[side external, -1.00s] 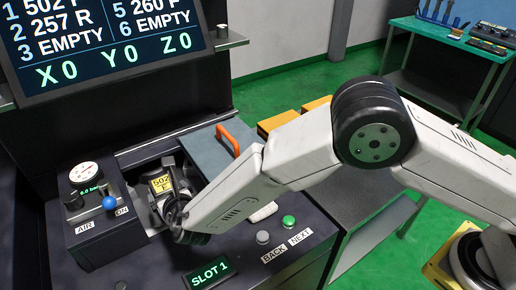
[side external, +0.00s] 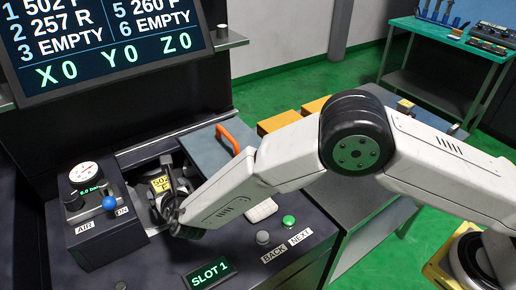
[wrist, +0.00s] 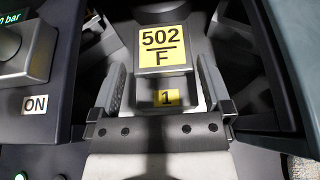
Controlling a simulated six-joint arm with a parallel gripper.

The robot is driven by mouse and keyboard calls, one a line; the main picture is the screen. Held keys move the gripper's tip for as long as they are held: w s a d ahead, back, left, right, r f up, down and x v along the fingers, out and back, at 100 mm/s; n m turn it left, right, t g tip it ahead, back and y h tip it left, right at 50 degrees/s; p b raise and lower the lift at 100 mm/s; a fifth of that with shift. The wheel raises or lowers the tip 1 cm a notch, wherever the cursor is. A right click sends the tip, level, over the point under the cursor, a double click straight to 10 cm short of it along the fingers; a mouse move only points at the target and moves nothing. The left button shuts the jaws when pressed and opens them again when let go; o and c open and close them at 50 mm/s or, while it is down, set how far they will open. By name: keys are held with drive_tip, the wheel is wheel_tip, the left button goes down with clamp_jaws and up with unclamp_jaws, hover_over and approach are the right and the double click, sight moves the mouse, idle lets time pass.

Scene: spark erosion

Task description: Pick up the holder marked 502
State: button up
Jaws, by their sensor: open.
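My gripper (wrist: 159,90) is open, with one finger on the left and one on the right of the holder's lower part. I cannot tell whether the fingers touch it. In the side view my gripper (side external: 168,197) is at the slot, its tips partly hidden.
Left of the slot is a console with an air gauge (side external: 84,173), a blue knob (side external: 109,203) and an ON label (wrist: 35,104). An orange handle (side external: 228,139) is behind right. Buttons (side external: 288,221) and a SLOT 1 display (side external: 209,273) are in front. A screen (side external: 105,45) stands above.

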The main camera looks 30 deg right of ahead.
sight(162, 183)
drive_tip(key=shift+x, duration=2.55)
drive_tip(key=shift+d+f, duration=0.1)
clamp_jaws()
